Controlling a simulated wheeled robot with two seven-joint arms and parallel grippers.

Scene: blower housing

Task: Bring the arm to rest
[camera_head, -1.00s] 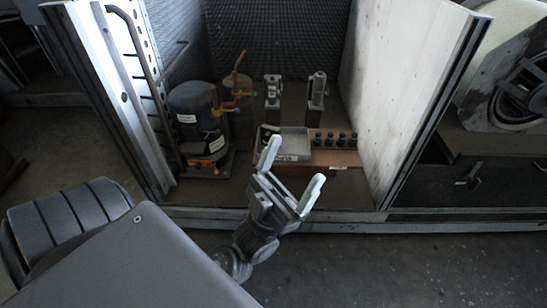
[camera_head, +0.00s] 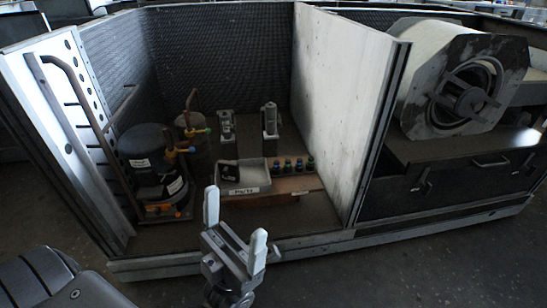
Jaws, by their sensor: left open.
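My left gripper (camera_head: 235,232) shows low in the middle of the head view. Its two pale fingers stand apart and point up, with nothing between them. It is in front of the housing's lower front rail (camera_head: 300,246), and its fingertips overlap the housing floor in the picture. Its arm is mostly out of the picture below. My right gripper is not in view.
The open housing holds a black compressor (camera_head: 152,165), a grey tray (camera_head: 240,177) with a dark item in it, and several small capped bottles (camera_head: 293,166) on a wooden block. A pale partition (camera_head: 345,100) divides it from the blower (camera_head: 462,85). Dark floor lies in front.

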